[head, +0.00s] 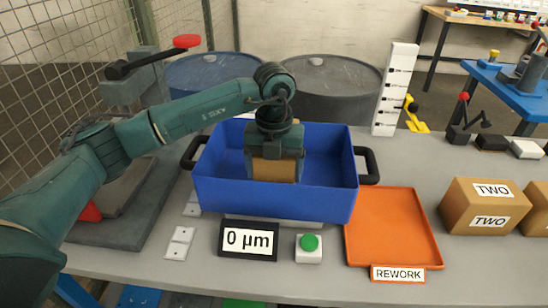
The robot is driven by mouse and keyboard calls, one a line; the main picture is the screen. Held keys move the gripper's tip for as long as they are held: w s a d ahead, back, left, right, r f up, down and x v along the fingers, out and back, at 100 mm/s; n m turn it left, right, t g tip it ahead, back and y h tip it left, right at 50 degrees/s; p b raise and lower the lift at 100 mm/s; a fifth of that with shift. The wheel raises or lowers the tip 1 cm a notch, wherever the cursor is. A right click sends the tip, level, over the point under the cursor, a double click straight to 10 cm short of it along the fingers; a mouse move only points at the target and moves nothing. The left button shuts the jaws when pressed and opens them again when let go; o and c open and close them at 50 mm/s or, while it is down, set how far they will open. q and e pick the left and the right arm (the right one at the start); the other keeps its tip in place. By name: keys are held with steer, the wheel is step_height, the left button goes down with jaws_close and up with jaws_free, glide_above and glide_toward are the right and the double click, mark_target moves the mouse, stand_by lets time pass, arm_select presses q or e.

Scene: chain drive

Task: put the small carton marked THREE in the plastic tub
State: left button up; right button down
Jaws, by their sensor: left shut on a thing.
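The plastic tub is a blue open box (275,199) with black handles at its sides, in the middle of the table in the head view. My left gripper (273,168) points down over the tub's inside and is shut on a small brown carton (273,170). The carton's lower part shows between the fingers, behind the tub's front wall. No marking on it can be read from here, and I cannot tell whether it touches the tub's floor. My right gripper is not in view.
Two cartons marked TWO (487,206) or partly cut off stand at the right. An orange REWORK tray (392,228), a 0 µm display (248,241) and a green button (309,246) lie in front of the tub. A white scale (396,90) stands behind. Barrels are at the back.

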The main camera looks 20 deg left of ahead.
mark_target(275, 182)
arm_select(q)
step_height(275, 182, down, 4)
steer(key=shift+r, duration=0.1)
stand_by(0.4)
steer(key=shift+f, duration=0.3)
steer(key=o, duration=1.7)
steer(key=shift+r, duration=0.1)
step_height(275, 182, up, 12)
steer(key=shift+b, duration=0.3)
